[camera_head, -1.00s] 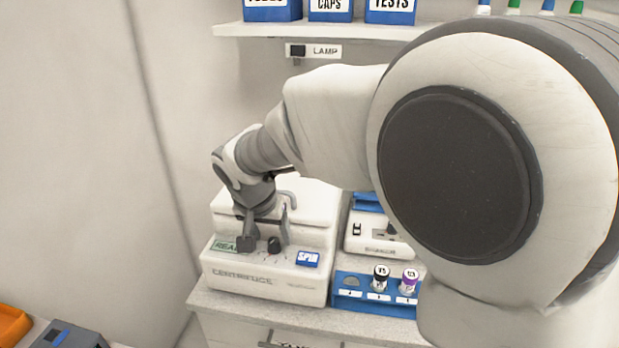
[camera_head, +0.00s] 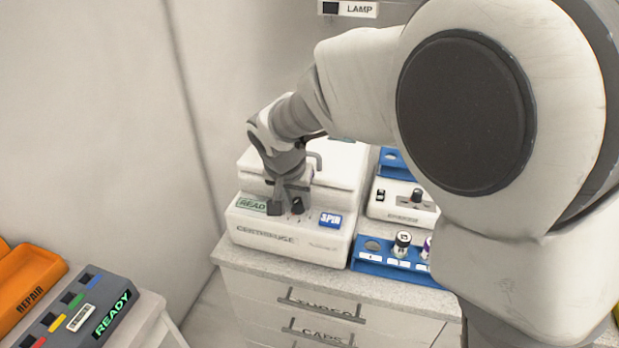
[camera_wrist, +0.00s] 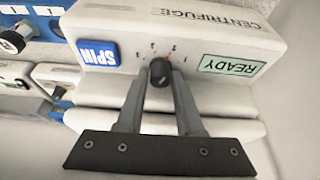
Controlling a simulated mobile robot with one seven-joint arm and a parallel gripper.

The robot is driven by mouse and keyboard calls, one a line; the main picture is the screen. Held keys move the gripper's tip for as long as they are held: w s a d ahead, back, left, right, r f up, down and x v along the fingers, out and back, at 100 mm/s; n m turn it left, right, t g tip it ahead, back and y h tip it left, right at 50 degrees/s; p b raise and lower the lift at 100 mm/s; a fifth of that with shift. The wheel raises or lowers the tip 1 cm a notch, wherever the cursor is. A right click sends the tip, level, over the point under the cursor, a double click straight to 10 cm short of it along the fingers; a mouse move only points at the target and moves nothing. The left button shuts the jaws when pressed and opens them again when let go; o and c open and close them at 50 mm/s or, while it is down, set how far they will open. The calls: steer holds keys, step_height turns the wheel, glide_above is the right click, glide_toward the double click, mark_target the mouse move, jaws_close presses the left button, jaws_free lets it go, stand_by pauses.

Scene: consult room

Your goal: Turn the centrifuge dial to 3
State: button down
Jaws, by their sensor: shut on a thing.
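The centrifuge (camera_head: 275,236) is a white box on the counter with a green READY label (camera_wrist: 231,65) and a blue SPIN button (camera_wrist: 99,53). Its small black dial (camera_wrist: 160,72) sits between these two. In the wrist view the panel appears upside down. My gripper (camera_wrist: 163,76) is shut on the dial, one finger on each side. A red mark shows at the dial's edge, near a small numeral that looks like 2. The exact setting is hard to tell. In the head view my gripper (camera_head: 290,203) reaches down onto the panel and hides part of it.
A blue rack (camera_head: 372,264) with capped tubes and a white device with a knob (camera_head: 385,206) stand close on the right. Drawers (camera_head: 315,308) are below. An orange REPAIR tray (camera_head: 28,280) and a grey READY box (camera_head: 85,310) are at the lower left.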

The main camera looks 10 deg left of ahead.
steer(key=shift+d+n+y, duration=0.1)
steer(key=shift+n+y, duration=0.5)
steer(key=shift+n, duration=0.9)
steer(key=c, duration=0.6)
jaws_free()
steer(key=shift+o, duration=0.2)
steer(key=p+v, duration=0.1)
steer(key=v, duration=1.6)
steer(key=shift+r, duration=0.25)
